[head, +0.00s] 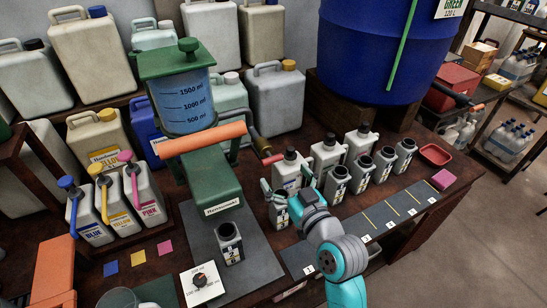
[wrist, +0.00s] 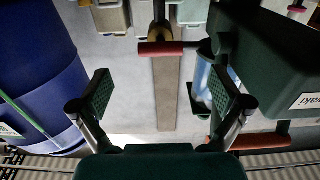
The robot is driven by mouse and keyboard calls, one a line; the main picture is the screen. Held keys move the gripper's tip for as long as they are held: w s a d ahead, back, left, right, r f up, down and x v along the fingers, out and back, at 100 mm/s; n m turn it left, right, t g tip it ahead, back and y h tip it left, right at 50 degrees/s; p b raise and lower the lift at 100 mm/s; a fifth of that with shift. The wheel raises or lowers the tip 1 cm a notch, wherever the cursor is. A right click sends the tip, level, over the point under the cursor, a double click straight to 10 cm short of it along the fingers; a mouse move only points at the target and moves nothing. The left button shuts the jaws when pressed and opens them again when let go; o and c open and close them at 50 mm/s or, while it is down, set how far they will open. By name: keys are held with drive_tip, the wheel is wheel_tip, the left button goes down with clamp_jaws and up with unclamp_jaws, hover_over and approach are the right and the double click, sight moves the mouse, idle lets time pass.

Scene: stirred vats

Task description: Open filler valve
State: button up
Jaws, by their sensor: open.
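The filler has a green frame, a blue measuring tank (head: 186,103) and a green body (head: 210,185) in the head view. An orange bar handle (head: 202,138) crosses its front. A brass-coloured valve with a red handle (head: 272,158) sticks out at the filler's right. In the wrist view the red handle (wrist: 160,49) lies crosswise, above the gap between my fingers and apart from them. My gripper (head: 287,190) is open and empty, right of the filler among the bottles. It also shows in the wrist view (wrist: 161,92). An open dark-topped bottle (head: 229,243) stands below the filler body.
Several white bottles (head: 327,155) stand close around my gripper. A large blue barrel (head: 370,45) stands behind them. Blue, yellow and pink pump bottles (head: 145,195) stand at left. A small box with a dial (head: 202,285) is in front. Marked bottle places (head: 388,212) at right are empty.

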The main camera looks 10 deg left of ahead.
sight(274, 161)
drive_tip(key=x, duration=0.6)
drive_tip(key=shift+w+a, duration=0.25)
drive_tip(key=c, duration=1.1)
